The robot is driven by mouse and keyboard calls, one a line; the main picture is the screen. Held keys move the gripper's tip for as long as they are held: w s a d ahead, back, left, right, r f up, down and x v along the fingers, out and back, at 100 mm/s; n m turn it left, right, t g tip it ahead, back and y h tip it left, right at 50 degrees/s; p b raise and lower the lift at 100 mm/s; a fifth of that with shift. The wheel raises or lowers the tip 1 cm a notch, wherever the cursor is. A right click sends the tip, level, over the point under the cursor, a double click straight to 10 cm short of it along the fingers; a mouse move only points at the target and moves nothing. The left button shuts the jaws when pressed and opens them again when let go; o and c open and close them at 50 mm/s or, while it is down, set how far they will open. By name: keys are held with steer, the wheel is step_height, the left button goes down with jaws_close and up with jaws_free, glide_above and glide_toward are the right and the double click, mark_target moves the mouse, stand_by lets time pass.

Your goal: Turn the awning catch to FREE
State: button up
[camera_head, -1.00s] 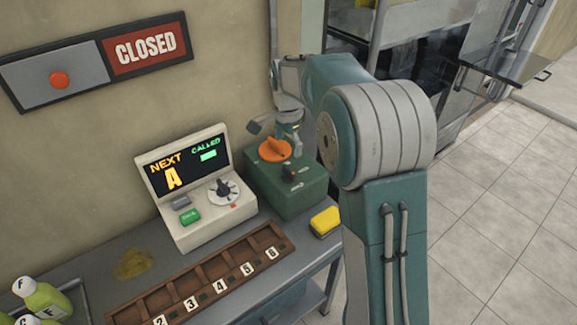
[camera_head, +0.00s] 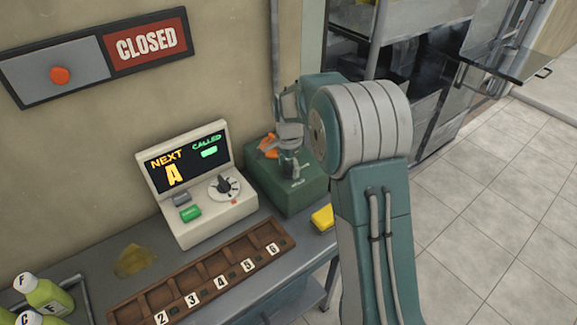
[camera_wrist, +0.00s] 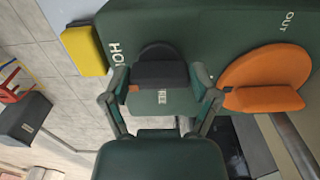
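The green box (camera_head: 296,199) stands at the right end of the counter. Its black catch (camera_wrist: 158,73) shows in the wrist view beside a partly covered "HO…" label and a FREE label (camera_wrist: 163,97). A small orange mark sits at the catch's left end. My gripper (camera_wrist: 162,86) is open, its two fingers spread on either side of the catch. The left finger is close to it, with a gap at the right; contact is unclear. In the head view my gripper (camera_head: 290,165) hides the catch.
An orange knob (camera_wrist: 262,84) with an OUT label sits close to the right finger. A yellow block (camera_wrist: 84,51) lies beside the box. A console (camera_head: 205,195) and numbered wooden tray (camera_head: 205,277) stand to the left in the head view.

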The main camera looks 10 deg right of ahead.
steer(key=shift+c, duration=0.8)
steer(key=shift+w+n, duration=0.1)
steer(key=shift+n, duration=0.2)
steer(key=n, duration=0.3)
steer(key=shift+n, duration=0.3)
steer(key=n, duration=0.4)
steer(key=shift+n, duration=0.3)
steer(key=n, duration=0.4)
steer(key=shift+w+r+n, duration=0.1)
steer(key=shift+n, duration=2.4)
